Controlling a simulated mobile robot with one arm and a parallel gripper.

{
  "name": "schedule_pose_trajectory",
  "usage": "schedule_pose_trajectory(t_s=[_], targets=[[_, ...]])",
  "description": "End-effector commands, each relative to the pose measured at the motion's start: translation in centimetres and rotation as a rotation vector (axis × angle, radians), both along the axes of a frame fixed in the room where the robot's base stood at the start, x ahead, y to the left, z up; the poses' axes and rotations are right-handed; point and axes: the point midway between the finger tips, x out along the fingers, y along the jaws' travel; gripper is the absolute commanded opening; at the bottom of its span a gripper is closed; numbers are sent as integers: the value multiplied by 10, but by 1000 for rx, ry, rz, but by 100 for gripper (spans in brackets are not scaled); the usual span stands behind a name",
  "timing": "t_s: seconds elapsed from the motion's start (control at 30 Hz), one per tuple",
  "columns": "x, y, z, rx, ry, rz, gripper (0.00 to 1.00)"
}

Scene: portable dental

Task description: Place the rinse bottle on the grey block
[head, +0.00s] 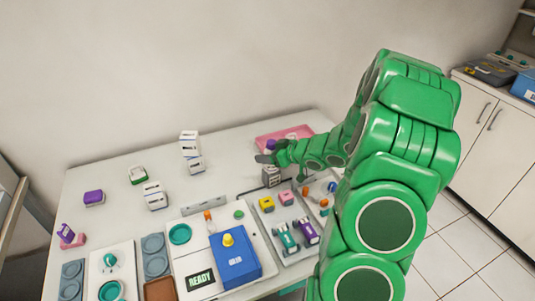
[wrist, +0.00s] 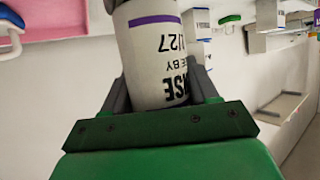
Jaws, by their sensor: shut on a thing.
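My gripper (head: 265,158) is at the back right of the table in the head view, shut on the rinse bottle. The bottle (wrist: 155,55) fills the middle of the wrist view, white with a purple band and dark print, between both fingers. In the head view only a small purple part (head: 271,145) shows above the fingers; the rest is hidden. A grey block (head: 271,177) with printed marks sits just below the gripper. I cannot tell whether the bottle touches it.
A pink tray (head: 262,139) lies behind the gripper. White boxes (head: 190,145) stand to its left. In front are a tray with teal and purple toy-like pieces (head: 287,238), a blue device (head: 235,262) and a grey bar (head: 204,205). The table's left back area is clearer.

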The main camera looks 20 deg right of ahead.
Motion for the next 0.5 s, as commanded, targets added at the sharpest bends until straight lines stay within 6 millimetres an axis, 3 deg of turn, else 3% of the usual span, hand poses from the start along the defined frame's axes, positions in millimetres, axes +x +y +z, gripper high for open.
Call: schedule_pose_trajectory(t_s=[0.17, 0.2, 0.3, 0.33, 0.5], targets=[[0, 0, -3, 0, 1, 1, 22], [0, 0, -3, -1, -1, 0, 64], [0, 0, -3, 0, 0, 0, 80], [0, 0, -3, 0, 0, 0, 84], [0, 0, -3, 0, 0, 0, 84]])
